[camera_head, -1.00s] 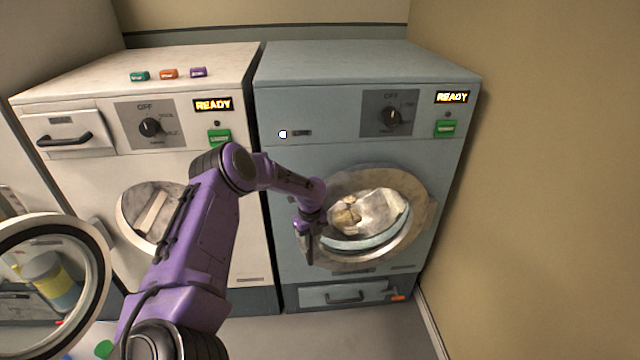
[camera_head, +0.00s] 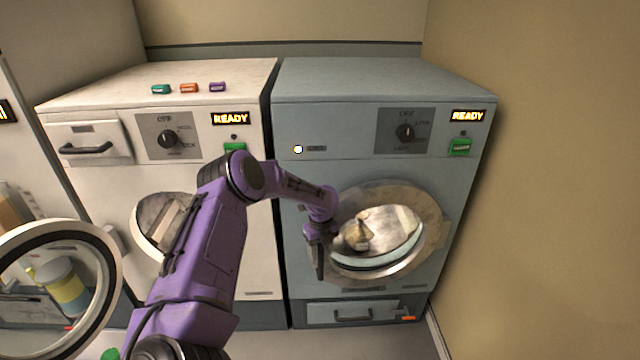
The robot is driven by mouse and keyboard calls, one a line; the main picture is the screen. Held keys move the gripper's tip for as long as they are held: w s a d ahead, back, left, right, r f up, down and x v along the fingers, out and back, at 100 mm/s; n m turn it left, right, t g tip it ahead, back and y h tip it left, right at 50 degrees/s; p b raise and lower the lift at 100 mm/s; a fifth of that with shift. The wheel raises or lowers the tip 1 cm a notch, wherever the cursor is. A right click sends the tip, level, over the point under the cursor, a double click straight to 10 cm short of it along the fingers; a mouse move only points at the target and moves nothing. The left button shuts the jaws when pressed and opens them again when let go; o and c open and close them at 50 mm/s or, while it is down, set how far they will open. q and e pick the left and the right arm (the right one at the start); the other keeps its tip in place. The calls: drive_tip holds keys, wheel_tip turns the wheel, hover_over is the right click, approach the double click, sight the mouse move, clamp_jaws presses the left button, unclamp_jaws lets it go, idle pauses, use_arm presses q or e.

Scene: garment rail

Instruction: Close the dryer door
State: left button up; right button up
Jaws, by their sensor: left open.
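The dryer is the grey-blue machine (camera_head: 300,190) on the right. Its round metal-rimmed door (camera_head: 440,225) lies flat or nearly flat over the opening; I cannot tell whether it is latched. Pale laundry (camera_head: 390,225) shows through the glass. My left gripper (camera_head: 319,262) is open, pointing down at the left edge of the door rim. Its fingers cover part of that edge, and I cannot tell whether they touch it. My right gripper is not in view.
A white machine (camera_head: 260,225) stands on the left, its round door (camera_head: 112,285) swung open toward me at lower left. Three small coloured blocks (camera_head: 189,88) sit on its top. A beige wall (camera_head: 550,180) closes off the right side.

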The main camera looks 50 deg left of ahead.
use_arm(q)
wheel_tip(320, 180, up, 8)
drive_tip(key=shift+r, duration=0.1)
